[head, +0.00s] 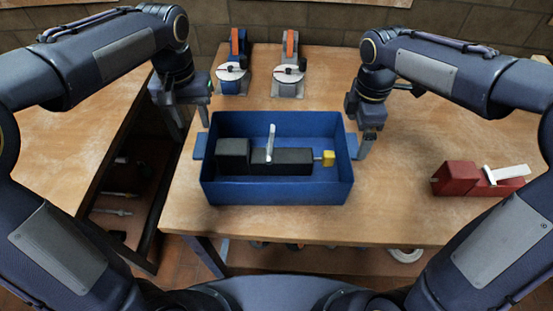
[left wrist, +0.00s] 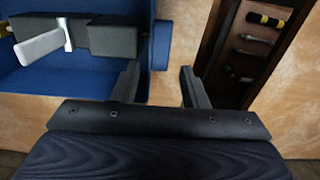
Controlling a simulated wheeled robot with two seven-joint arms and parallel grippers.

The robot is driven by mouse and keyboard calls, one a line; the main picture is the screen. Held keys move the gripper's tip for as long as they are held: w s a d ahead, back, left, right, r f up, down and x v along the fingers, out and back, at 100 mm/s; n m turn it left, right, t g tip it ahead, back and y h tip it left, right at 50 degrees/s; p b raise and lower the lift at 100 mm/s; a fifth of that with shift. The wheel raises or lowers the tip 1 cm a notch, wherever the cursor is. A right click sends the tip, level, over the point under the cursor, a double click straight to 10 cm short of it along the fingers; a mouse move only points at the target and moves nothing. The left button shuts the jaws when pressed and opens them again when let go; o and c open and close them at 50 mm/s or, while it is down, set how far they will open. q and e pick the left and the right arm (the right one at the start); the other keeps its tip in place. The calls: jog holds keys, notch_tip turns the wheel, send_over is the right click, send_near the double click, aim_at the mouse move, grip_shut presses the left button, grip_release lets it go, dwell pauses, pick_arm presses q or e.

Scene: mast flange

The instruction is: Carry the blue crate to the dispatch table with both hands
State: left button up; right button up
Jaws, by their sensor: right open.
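The blue crate (head: 277,191) stands upright on the wooden table in front of me, with a side handle at its left (head: 199,146) and right (head: 354,146) ends. Inside it lies a black vise-like tool (head: 280,161) with a pale lever and a yellow end. My left gripper (head: 192,115) is beyond the crate's left end. In the left wrist view (left wrist: 163,88) its fingers are apart and empty, with the left handle (left wrist: 161,45) ahead of the gap. My right gripper (head: 372,135) is open near the right handle; whether it touches is unclear. Neither table is labelled as dispatch.
Two disc-topped devices (head: 233,73) (head: 289,75) stand at the back of the table (head: 330,215). A red vise (head: 465,180) with a white lever lies at the right. Another wooden table (head: 50,150) is at the left, across a gap with tools on a low shelf (head: 115,200).

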aim_at(201, 144)
pick_arm(q)
jog(key=shift+f, duration=3.9)
pick_arm(e)
jog(key=shift+f, duration=3.9)
pick_arm(q)
jog(key=shift+c, duration=0.3)
pick_arm(e)
jog(key=shift+c, duration=0.2)
pick_arm(q)
jog(key=c, duration=0.7)
pick_arm(e)
jog(key=c, duration=0.7)
pick_arm(q)
grip_shut()
pick_arm(e)
jog(key=c, duration=0.8)
jog(key=shift+o, duration=0.2)
pick_arm(q)
jog(key=shift+r, duration=0.1)
pick_arm(e)
jog(key=shift+r, duration=0.1)
